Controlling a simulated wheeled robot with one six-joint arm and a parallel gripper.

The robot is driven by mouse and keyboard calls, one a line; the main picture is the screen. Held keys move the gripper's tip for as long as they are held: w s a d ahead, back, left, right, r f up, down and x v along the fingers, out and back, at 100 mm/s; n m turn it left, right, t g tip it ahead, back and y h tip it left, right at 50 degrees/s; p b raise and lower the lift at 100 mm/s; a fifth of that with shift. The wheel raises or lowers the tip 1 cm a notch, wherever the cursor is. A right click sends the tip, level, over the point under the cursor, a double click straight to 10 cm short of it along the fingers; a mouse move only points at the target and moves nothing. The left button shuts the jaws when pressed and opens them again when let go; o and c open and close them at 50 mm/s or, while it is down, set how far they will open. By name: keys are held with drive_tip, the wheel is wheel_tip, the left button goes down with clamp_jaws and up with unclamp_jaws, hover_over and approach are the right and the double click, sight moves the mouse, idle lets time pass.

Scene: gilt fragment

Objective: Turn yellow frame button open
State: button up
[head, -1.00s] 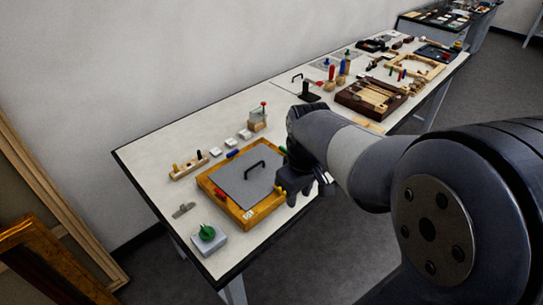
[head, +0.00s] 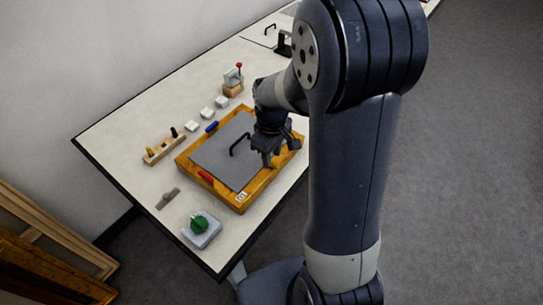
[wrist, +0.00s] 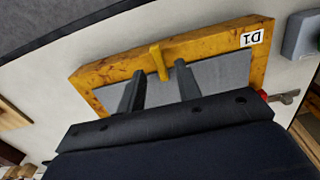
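The wooden frame (head: 187,164) lies on the bench with a grey panel (head: 212,164) and a black handle inside it. In the wrist view the yellow frame button (wrist: 160,62) sits on one wooden rail (wrist: 205,40). It points across the rail, with its end over the panel's edge. My gripper (wrist: 158,85) is open, its two fingers apart, with the button showing beyond and between the tips. I cannot tell whether they touch it.
A red button (head: 206,176) and a blue button (head: 212,127) are on other sides of the frame. A green knob on a grey block (head: 202,230), a peg rack (head: 163,149) and small white blocks (head: 206,113) stand around it. The bench's front edge is close.

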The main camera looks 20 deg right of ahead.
sight(272, 164)
drive_tip(key=shift+f, duration=1.15)
drive_tip(key=shift+c, duration=0.4)
clamp_jaws()
